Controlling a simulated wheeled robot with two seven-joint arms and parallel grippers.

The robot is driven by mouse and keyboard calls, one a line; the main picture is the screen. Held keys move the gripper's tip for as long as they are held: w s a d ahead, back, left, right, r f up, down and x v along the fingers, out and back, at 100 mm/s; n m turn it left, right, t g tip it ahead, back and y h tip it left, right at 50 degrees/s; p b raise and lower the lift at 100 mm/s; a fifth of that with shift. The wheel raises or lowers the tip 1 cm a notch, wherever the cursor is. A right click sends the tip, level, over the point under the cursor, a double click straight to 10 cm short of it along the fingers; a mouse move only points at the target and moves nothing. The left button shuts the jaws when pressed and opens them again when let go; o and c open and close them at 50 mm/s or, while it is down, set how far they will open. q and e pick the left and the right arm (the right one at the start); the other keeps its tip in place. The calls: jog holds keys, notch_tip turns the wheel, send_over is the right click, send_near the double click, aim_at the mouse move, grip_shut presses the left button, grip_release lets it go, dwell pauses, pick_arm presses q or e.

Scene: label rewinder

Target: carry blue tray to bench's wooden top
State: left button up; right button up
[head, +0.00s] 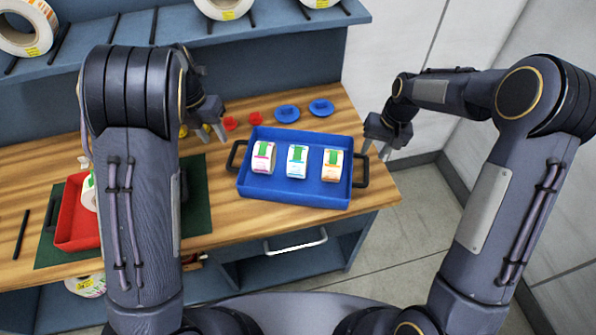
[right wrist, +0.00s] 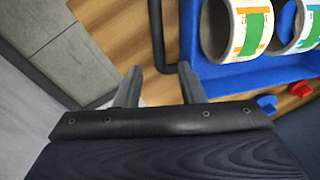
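The blue tray (head: 290,189) sits flat on the bench's wooden top (head: 225,157), near its right end. It holds three label rolls with green patches, and a black handle stands out from each short side. My right gripper (head: 375,152) is open and empty beside the tray's right handle (head: 361,171). In the right wrist view its fingers (right wrist: 160,84) are apart, with the black handle (right wrist: 157,35) just beyond the gap between them. My left gripper (head: 214,137) is open above the wooden top, behind and left of the tray's left handle (head: 234,157). Neither gripper visibly touches the tray.
Red (head: 256,118) and blue (head: 287,113) round parts lie behind the tray. A red tray (head: 73,210) on a dark green mat (head: 197,208) lies left, partly hidden by my left arm. A shelf with large rolls (head: 25,30) rises at the back. Floor lies beyond the right edge.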

jog(key=shift+d+r, duration=0.25)
jog(key=shift+r, duration=1.1)
jog(key=shift+d+r, duration=0.25)
jog(key=shift+r, duration=1.05)
